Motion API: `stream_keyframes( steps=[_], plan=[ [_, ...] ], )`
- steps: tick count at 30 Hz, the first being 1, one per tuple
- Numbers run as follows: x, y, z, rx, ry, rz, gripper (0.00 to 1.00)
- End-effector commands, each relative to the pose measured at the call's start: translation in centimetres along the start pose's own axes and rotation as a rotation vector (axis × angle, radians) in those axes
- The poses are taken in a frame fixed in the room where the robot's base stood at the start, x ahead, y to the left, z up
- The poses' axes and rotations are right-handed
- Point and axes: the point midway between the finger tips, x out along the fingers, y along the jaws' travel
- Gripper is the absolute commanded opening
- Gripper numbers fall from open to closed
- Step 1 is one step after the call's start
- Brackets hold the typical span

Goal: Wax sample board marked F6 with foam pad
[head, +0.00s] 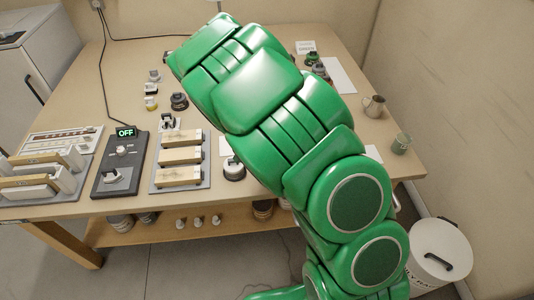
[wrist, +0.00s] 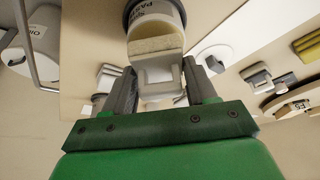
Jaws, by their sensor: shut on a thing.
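My gripper (wrist: 160,87) is shut on the pale grey handle block (wrist: 158,75) of a foam pad in the wrist view. The pad's tan foam face (wrist: 156,44) points away from my palm, towards a dark jar (wrist: 155,12) with a partly readable upside-down label. I cannot tell whether foam and jar touch. In the head view, my arm hides the gripper and pad. Several pale wooden boards (head: 181,157) lie on a grey rack at the left middle of the bench. Their marks are too small to read, so I cannot pick out F6.
A heater-like unit (head: 120,163) reading OFF stands left of the rack. Small jars and blocks (head: 179,101) stand behind it. A white lidded bin (head: 438,245) stands on the floor at right.

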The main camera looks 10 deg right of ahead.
Motion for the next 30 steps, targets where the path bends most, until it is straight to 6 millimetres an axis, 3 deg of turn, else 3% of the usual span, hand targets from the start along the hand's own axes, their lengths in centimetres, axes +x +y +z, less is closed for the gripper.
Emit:
stream_keyframes(
  steps=[30],
  plan=[
    [-5.4,0.0,-2.2,0.000,0.000,-0.001,0.32]
  ],
)
